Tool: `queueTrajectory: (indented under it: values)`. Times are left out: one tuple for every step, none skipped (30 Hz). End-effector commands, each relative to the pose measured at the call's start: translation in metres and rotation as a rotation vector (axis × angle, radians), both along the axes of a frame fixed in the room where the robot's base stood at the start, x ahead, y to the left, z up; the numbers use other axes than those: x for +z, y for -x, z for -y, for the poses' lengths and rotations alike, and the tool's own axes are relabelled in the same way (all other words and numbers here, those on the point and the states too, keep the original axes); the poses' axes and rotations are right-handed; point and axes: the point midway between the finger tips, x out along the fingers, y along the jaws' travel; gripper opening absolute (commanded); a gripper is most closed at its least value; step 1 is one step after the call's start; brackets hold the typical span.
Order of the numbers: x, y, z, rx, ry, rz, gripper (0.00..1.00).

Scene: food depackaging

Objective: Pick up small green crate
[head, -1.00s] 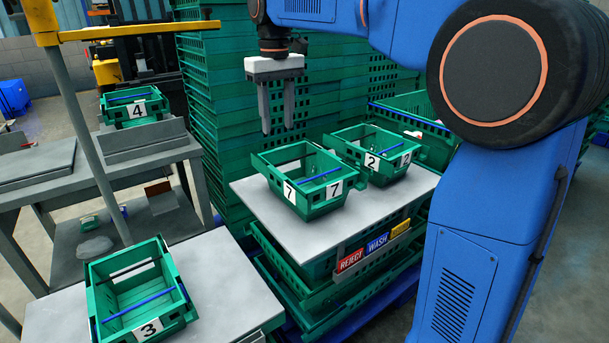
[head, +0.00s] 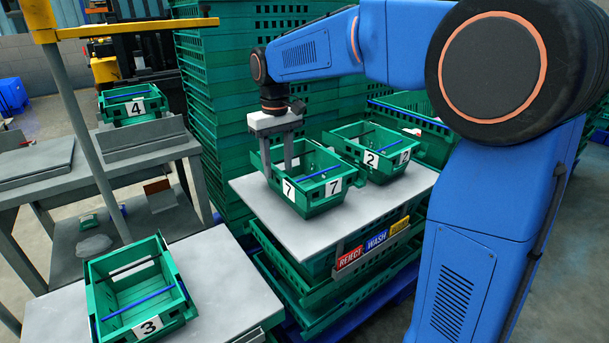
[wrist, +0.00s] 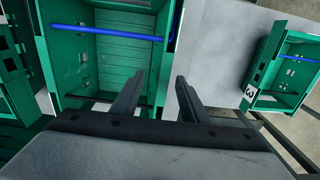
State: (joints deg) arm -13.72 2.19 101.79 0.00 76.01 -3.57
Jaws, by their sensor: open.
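A small green crate labelled 7 (head: 311,201) stands on the grey-topped table in the head view, with a blue bar across it. My gripper (head: 277,172) is open and low at its left side wall. In the wrist view, my gripper (wrist: 161,82) has its left finger over the inside of crate 7 (wrist: 105,75) and its right finger over the bare tabletop outside. The crate's side wall lies between the fingers; whether they touch it is unclear. Small green crate 2 (head: 382,173) stands close behind on the right. Crate 3 (head: 122,332) and crate 4 (head: 120,108) stand on the left.
The grey tabletop (head: 258,195) is bare to the left of crate 7. Tall green crate stacks (head: 213,110) rise behind it. A yellow-topped pole (head: 85,140) stands on the left. Reject and wash signs (head: 351,258) hang on the table's front edge.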

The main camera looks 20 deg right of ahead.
Motion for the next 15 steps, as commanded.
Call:
queueTrajectory:
  values:
    - [-0.008,0.001,-0.001,0.001,0.001,-0.002,0.41]
    - [-0.012,0.002,-0.002,0.000,0.001,-0.002,0.41]
    - [-0.017,0.001,-0.002,0.000,0.001,-0.002,0.41]
    - [-0.021,0.001,-0.002,0.000,0.001,-0.002,0.41]
    - [-0.023,0.001,-0.002,0.000,0.000,-0.001,0.41]
    - [-0.026,0.001,-0.002,0.000,0.000,-0.001,0.41]
    - [-0.028,0.001,-0.002,0.000,0.000,-0.001,0.41]
    - [-0.030,0.001,-0.002,0.000,0.000,-0.001,0.41]
    - [-0.031,0.001,-0.002,0.000,0.000,0.000,0.41]
    - [-0.031,0.001,-0.002,0.000,0.000,0.000,0.41]
    - [-0.032,0.001,-0.002,0.000,0.000,0.000,0.41]
    - [-0.032,0.001,-0.002,0.000,0.000,0.000,0.41]
    - [-0.032,0.001,-0.002,0.000,0.000,0.000,0.41]
    - [-0.032,0.001,-0.002,0.000,0.000,0.000,0.41]
    - [-0.032,0.001,-0.002,0.000,0.000,0.000,0.41]
